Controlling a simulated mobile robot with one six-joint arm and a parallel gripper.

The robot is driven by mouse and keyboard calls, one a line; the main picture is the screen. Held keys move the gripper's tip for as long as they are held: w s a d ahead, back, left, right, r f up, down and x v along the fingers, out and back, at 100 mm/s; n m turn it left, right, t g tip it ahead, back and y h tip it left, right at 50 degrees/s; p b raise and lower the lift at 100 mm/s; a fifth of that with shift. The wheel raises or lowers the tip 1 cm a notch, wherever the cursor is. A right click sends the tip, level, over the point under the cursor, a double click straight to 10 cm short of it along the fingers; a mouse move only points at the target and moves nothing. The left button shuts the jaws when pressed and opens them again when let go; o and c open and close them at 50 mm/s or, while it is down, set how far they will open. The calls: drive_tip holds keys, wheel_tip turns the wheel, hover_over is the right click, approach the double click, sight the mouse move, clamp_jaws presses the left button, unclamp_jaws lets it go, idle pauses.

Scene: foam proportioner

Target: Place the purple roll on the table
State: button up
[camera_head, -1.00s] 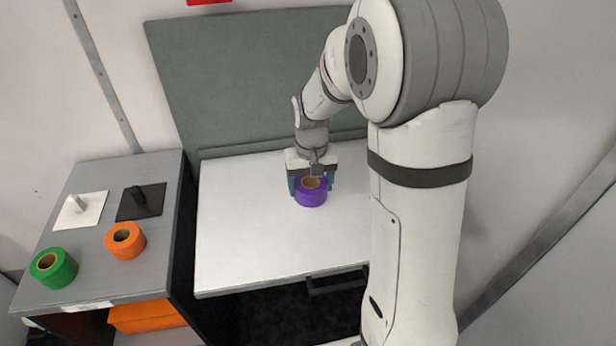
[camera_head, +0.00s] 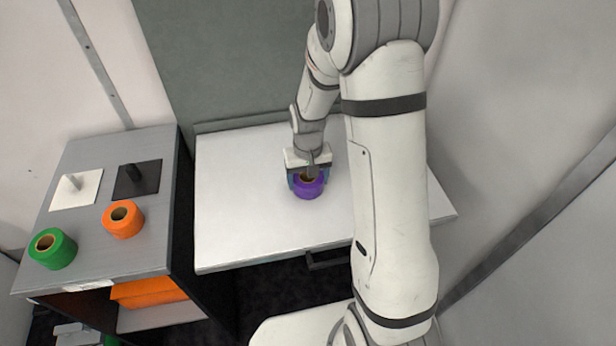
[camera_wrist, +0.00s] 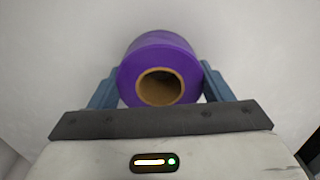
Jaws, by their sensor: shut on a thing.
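The purple roll (camera_head: 309,190) with its tan core is between the fingers of my gripper (camera_head: 306,180), over the white table (camera_head: 240,215). In the wrist view the purple roll (camera_wrist: 160,52) sits between the two blue fingers of my gripper (camera_wrist: 160,88), one on each side, with its core opening facing the camera. My gripper is shut on the roll. I cannot tell whether the roll's underside touches the tabletop.
On the grey cabinet (camera_head: 85,255) at the left stand a green roll (camera_head: 52,249) and an orange roll (camera_head: 123,220). A white peg base (camera_head: 76,190) and a black peg base (camera_head: 138,180) are behind them. The tabletop left of the roll is clear.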

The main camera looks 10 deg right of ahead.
drive_tip(key=shift+f, duration=0.2)
drive_tip(key=o, duration=1)
drive_tip(key=shift+r, duration=0.1)
wheel_tip(320, 180, up, 12)
drive_tip(key=s+r+t, duration=0.1)
drive_tip(key=s+r, duration=0.2)
drive_tip(key=s, duration=0.3)
drive_tip(key=s+d+r+t, duration=0.1)
drive_tip(key=s+r, duration=0.1)
drive_tip(key=s, duration=0.4)
drive_tip(key=s+d+r, duration=0.1)
drive_tip(key=s+r, duration=0.2)
drive_tip(key=s, duration=0.3)
drive_tip(key=shift+s+d+r+t, duration=0.15)
drive_tip(key=shift+s+r+t, duration=0.2)
drive_tip(key=shift+t, duration=0.05)
